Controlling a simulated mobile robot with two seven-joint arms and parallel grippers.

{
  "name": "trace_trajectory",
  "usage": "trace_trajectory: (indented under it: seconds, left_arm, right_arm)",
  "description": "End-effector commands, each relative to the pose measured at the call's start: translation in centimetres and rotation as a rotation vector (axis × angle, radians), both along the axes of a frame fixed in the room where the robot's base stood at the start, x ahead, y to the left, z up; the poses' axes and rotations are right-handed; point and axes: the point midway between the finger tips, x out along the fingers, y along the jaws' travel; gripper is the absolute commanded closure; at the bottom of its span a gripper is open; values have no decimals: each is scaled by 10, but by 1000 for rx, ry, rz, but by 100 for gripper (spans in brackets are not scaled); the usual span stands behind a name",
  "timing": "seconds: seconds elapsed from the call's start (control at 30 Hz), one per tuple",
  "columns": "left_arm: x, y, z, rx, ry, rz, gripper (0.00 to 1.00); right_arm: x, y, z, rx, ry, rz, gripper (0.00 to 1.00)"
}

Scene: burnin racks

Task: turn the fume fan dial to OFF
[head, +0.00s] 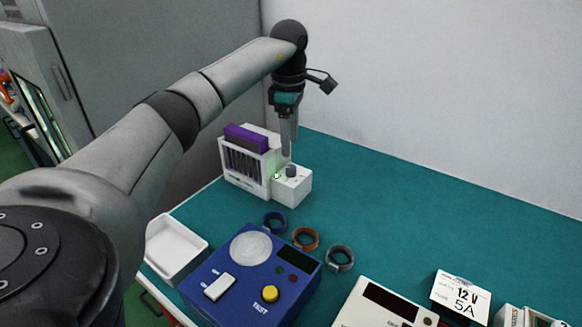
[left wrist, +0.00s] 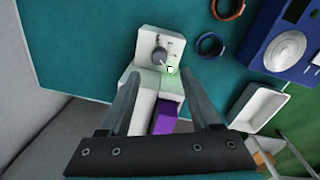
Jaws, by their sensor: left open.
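The fume fan dial (head: 291,171) is a small dark grey knob on top of a low white block (head: 295,189). This block joins a white slotted housing (head: 236,160) with a purple top. In the left wrist view the round dial (left wrist: 160,55) shows clear, with small marks around it that are too small to read. My left gripper (head: 288,150) points down just above the dial, its fingers apart and nothing between them. In the left wrist view the dial lies ahead of the open fingertips (left wrist: 160,80). My right gripper is out of view.
A small green light (head: 277,176) glows beside the dial. A blue tester box (head: 215,262), several coloured rings (head: 305,239) and a white tray (head: 176,250) lie nearer. A 12 V 5A box (head: 461,296) stands at right. The teal table (head: 430,215) is clear right of the fan.

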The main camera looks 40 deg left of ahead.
Motion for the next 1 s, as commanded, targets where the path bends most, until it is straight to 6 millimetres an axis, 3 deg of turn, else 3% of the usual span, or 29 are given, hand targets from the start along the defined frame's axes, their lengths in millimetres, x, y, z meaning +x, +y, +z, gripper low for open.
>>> trace_trajectory:
  seconds: [0.03,0.2,0.4,0.77,1.0]
  left_arm:
    - [0,0,-15,0,3,-1,36]
    - [1,0,-46,-3,1,0,36]
    - [3,1,-68,-1,0,0,36]
    - [3,1,-72,-1,-2,-1,36]
    - [3,1,-72,-1,-2,-1,61]
  right_arm:
    - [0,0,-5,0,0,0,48]
    - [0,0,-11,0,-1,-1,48]
    - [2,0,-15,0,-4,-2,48]
    - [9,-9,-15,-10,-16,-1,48]
    - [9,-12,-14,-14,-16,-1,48]
